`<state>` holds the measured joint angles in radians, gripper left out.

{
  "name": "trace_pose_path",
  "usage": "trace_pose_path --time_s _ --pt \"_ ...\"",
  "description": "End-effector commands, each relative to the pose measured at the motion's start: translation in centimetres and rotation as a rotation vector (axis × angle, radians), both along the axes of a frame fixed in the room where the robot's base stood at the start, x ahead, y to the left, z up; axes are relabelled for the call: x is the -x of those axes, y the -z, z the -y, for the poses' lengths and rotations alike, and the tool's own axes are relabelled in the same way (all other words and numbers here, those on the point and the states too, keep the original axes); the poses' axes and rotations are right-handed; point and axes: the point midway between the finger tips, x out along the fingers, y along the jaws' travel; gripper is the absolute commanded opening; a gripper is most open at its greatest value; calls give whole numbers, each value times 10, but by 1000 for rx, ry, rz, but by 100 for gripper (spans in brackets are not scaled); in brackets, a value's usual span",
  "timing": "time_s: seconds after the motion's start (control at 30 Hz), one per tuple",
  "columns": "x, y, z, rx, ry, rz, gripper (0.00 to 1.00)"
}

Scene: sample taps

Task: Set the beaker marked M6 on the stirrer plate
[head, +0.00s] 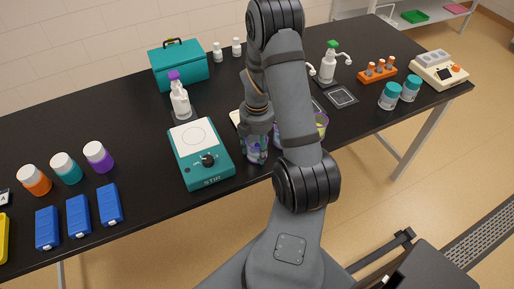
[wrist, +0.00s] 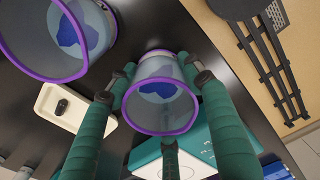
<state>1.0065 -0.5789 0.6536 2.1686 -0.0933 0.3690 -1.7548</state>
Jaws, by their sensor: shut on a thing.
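The stirrer plate (head: 197,134) is a teal box with a white top and a black knob, on the bench left of my arm. It also shows in the wrist view (wrist: 199,157), partly behind the fingers. My gripper (wrist: 158,88) is shut around a clear beaker (wrist: 161,119) with a purple rim and some blue inside. In the head view this held beaker (head: 257,156) is just right of the stirrer plate, partly hidden by my gripper (head: 257,138). I cannot read a mark on it, nor tell whether it touches the bench.
Another purple-rimmed beaker (wrist: 45,65) stands close by in the wrist view, near a white tray (wrist: 52,122). A dispenser bottle (head: 180,101) stands behind the stirrer plate. Its white top looks clear.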

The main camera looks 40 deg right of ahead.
Motion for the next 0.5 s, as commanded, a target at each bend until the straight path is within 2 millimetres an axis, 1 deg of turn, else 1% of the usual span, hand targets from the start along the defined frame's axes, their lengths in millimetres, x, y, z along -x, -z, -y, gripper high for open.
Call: trace_pose_path --time_s 0.1,0.13,0.43,0.5 --pt "0 5 0 0 0 0 7" --pt "0 4 0 0 0 0 51" --pt "0 3 0 0 0 0 68" --pt "0 3 0 0 0 0 69"
